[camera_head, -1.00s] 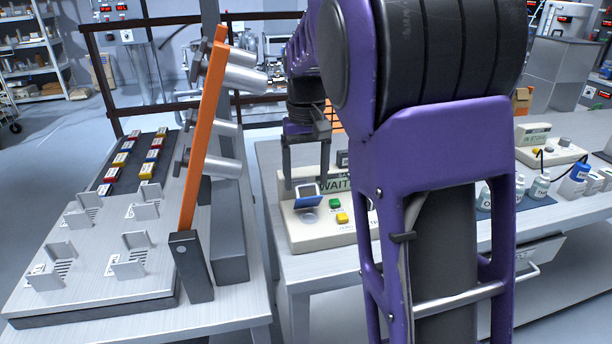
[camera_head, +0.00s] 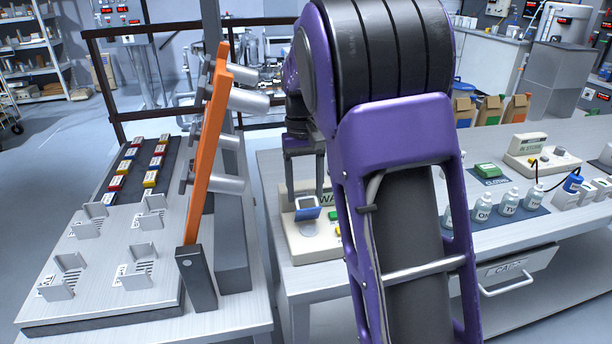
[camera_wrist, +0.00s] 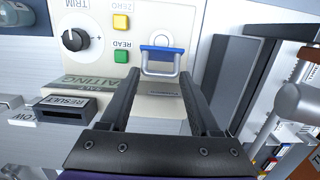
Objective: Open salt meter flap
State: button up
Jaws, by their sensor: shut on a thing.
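The salt meter (camera_head: 308,252) is a cream box on the right bench, also in the wrist view (camera_wrist: 110,45). Its flap (camera_head: 307,214) has a blue edge and a pale face, and looks tilted up from the meter's top. In the wrist view the flap (camera_wrist: 162,48) shows its blue edge between my fingertips. My gripper (camera_head: 306,192) points down at the flap; in the wrist view my gripper (camera_wrist: 160,76) has a finger at each side of it. It is shut on the flap. The exact contact is too small to see.
The meter carries a green READ button (camera_wrist: 122,57), a yellow ZERO button (camera_wrist: 121,21) and a TRIM knob (camera_wrist: 75,39). An orange rack (camera_head: 207,150) with grey cylinders stands left. Bottles (camera_head: 507,202) stand to the right. My arm hides part of the meter and bench.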

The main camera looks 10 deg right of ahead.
jog(key=w+g+p, duration=0.1)
jog(key=p, duration=0.2)
jog(key=shift+r+p, duration=0.35)
jog(key=shift+w+f+g+p, duration=0.15)
jog(key=shift+w+g+p, duration=0.1)
jog(key=shift+g+p, duration=0.15)
jog(key=shift+w+f+g, duration=0.35)
jog(key=shift+w+g, duration=0.1)
jog(key=shift+g, duration=0.15)
jog(key=shift+w+f+g, duration=0.2)
jog(key=shift+w+g, duration=0.2)
jog(key=shift+g, duration=0.3)
jog(key=o, duration=1.1)
jog(key=shift+v, duration=3.75)
